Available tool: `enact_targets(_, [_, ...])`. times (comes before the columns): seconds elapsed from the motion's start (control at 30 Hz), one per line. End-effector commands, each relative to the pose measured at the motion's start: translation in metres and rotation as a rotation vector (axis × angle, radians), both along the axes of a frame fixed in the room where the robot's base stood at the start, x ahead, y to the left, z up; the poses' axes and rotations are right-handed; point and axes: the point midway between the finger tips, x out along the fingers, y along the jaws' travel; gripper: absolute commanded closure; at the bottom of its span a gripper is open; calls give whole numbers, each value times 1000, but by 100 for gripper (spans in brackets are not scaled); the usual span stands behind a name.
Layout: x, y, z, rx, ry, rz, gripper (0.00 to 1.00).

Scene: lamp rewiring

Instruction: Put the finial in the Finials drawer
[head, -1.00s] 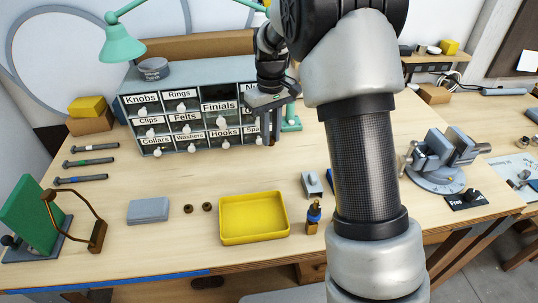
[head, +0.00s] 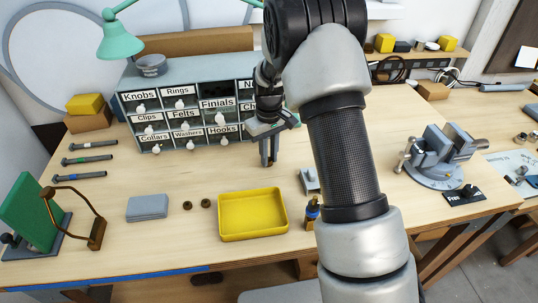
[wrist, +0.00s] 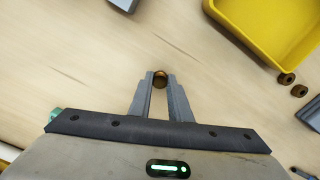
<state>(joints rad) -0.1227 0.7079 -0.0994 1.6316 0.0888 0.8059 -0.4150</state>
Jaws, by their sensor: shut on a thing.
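My gripper (head: 269,162) is over the bench, in front of the right part of the drawer cabinet. In the wrist view its fingers (wrist: 160,84) are shut on a small brass piece, the finial (wrist: 160,76), held at the tips. The finial is too small to make out in the head view. The Finials drawer (head: 217,105) is in the cabinet's third column, left of my gripper. Its front looks larger and lower than its neighbours, with a dark gap above, so it appears pulled out. My gripper is apart from it.
The grey cabinet (head: 190,77) has several other labelled drawers, some hidden by my arm. A yellow tray (head: 252,236) lies in front, with two brown rings (head: 187,205) and a grey box (head: 148,207) to its left. Bare wood lies between cabinet and tray.

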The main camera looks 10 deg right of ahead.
Motion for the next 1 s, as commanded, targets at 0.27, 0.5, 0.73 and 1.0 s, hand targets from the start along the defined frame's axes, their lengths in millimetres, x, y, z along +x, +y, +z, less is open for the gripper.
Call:
enact_targets(0.27, [0, 0, -3, 0, 1, -1, 64])
enact_targets(0.5, [0, 0, -3, 0, 0, 0, 64])
enact_targets(0.73, [1, 0, 21, 2, -4, -1, 64])
enact_targets(1.0, [1, 0, 80, 1, -4, 0, 64])
